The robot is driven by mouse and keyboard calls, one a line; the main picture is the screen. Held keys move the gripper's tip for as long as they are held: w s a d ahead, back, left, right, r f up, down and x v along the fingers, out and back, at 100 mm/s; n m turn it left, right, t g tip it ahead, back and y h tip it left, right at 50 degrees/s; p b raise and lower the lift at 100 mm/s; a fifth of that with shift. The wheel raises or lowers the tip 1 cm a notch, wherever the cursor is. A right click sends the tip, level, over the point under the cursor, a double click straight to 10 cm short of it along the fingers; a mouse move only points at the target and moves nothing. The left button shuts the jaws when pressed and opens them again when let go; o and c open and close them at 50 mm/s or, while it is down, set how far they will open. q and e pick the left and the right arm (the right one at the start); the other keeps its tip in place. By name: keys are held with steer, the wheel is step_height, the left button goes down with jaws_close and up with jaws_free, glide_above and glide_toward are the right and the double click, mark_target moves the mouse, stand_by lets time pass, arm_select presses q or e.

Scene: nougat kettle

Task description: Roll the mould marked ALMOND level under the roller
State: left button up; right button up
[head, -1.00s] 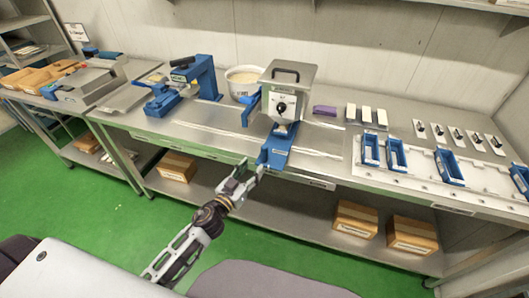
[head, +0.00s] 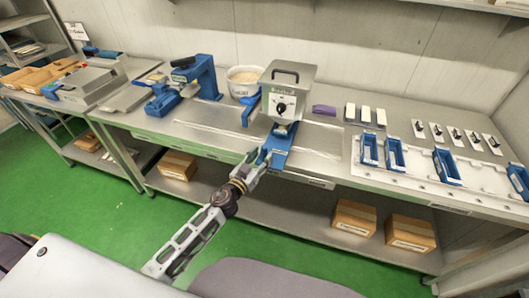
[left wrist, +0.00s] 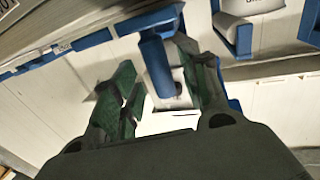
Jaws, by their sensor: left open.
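A grey-hooded machine (head: 285,92) with a dial stands at the middle of the steel bench. A blue tray-like part (head: 280,148) reaches from under it to the front edge; I cannot tell whether this is the ALMOND mould. My left gripper (head: 262,156) is open at this part's near end. In the left wrist view a blue bar (left wrist: 157,66) shows between its fingers (left wrist: 165,95), without clear contact. A white cylinder in a blue frame (left wrist: 235,28) shows at upper right, perhaps the roller. Markings are too small to read. My right gripper is not in view.
Several blue moulds (head: 447,168) stand on a white board at the right. White blocks (head: 365,114) and a purple block (head: 324,110) lie behind. A blue press (head: 190,85) and a white bowl (head: 243,78) stand left of the machine. Boxes (head: 354,217) sit on the shelf below.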

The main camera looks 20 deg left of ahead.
arm_select(q)
steer(key=shift+x, duration=1.45)
jaws_close()
